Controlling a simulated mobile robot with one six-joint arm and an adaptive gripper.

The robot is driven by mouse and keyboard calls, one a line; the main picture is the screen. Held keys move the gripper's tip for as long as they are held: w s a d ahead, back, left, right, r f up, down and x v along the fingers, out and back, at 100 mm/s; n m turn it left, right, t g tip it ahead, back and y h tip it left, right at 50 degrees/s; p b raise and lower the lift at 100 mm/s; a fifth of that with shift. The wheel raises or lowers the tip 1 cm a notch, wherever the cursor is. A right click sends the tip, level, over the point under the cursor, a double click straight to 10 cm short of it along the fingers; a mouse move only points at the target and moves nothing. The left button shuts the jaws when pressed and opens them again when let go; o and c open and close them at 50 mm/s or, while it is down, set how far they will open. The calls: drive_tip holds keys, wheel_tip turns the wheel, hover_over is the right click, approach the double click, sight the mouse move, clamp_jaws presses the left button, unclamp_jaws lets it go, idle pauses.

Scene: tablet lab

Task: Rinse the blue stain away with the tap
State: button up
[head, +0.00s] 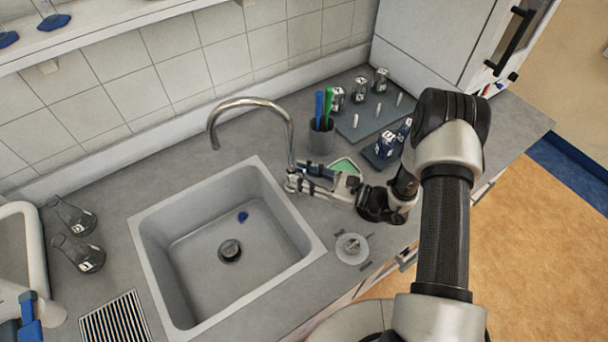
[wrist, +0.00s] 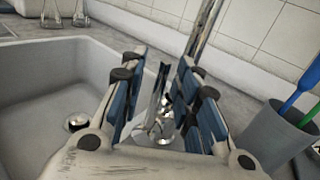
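A small dark blue stain (head: 243,217) lies on the floor of the grey sink (head: 165,228), just beyond the round drain (head: 230,250). The tap (head: 252,102) is a chrome gooseneck at the sink's right edge, its spout arching over the sink's back left. No water shows coming from it. My gripper (head: 293,182) is at the tap's base, level with the counter. In the wrist view the tap (wrist: 203,35) rises just beyond the fingers. A chrome lever (wrist: 154,98) stands between the parted fingers, with visible gaps beside it. I cannot tell whether they touch it.
A grey cup (head: 321,140) with a blue and a green brush stands close behind my gripper. Vials (head: 381,80) and a blue rack (head: 386,145) are at the back right. Two flasks (head: 78,254) stand left of the sink.

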clamp_jaws()
idle(0.4)
idle(0.4)
